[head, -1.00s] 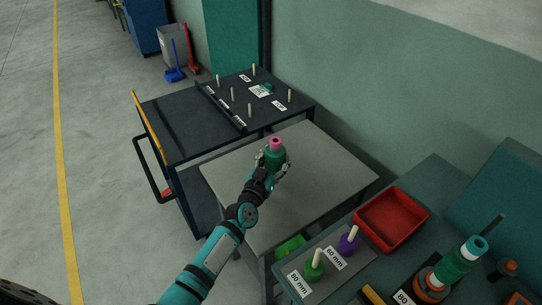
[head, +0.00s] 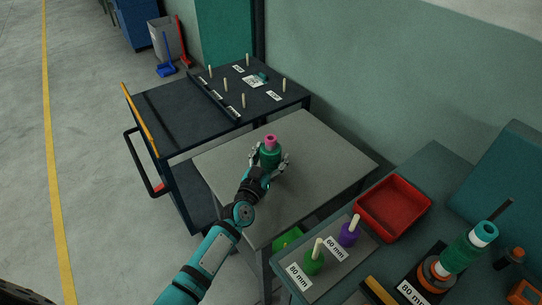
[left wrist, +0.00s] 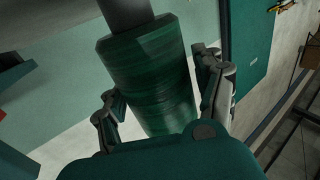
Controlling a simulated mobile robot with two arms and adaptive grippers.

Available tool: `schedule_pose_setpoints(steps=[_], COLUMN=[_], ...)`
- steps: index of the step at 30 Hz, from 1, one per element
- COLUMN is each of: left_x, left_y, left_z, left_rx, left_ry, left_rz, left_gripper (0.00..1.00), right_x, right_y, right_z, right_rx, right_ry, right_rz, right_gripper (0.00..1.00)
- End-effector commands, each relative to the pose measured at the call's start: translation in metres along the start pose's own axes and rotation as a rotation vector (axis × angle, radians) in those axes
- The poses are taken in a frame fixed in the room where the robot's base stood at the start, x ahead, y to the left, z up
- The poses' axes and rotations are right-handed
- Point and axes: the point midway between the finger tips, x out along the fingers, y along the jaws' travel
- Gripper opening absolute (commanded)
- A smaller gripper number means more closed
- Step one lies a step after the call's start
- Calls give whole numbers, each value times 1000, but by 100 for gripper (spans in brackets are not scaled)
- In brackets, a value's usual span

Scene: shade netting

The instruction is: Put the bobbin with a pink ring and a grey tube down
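The bobbin (head: 270,154), wound with dark green netting and with a pink ring at its top, stands upright on the bare grey table (head: 318,150). My left gripper (head: 270,158) is open, with one finger on each side of the bobbin. In the left wrist view, the green bobbin (left wrist: 150,75) and its grey tube (left wrist: 126,14) show between the parted fingers of the left gripper (left wrist: 160,98), with a gap on either side. The pink ring is out of that view. My right gripper is not in view.
A dark cart (head: 172,115) with several upright pegs stands behind the table. The table around the standing bobbin is clear.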

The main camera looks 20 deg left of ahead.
Motion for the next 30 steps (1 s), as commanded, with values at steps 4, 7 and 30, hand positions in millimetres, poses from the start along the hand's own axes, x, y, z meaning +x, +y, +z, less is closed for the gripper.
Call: schedule_pose_setpoints(steps=[4, 7, 30], left_x=[0, 0, -113], left_y=[0, 0, 0], left_z=[0, 0, -3], left_rx=[0, 0, 1], left_ry=[0, 0, -1], left_rz=[0, 0, 1], left_gripper=[75, 75, 75], right_x=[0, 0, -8], right_y=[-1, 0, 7], right_z=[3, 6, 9], right_rx=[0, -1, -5], right_ry=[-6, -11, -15], right_rz=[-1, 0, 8], right_gripper=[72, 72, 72])
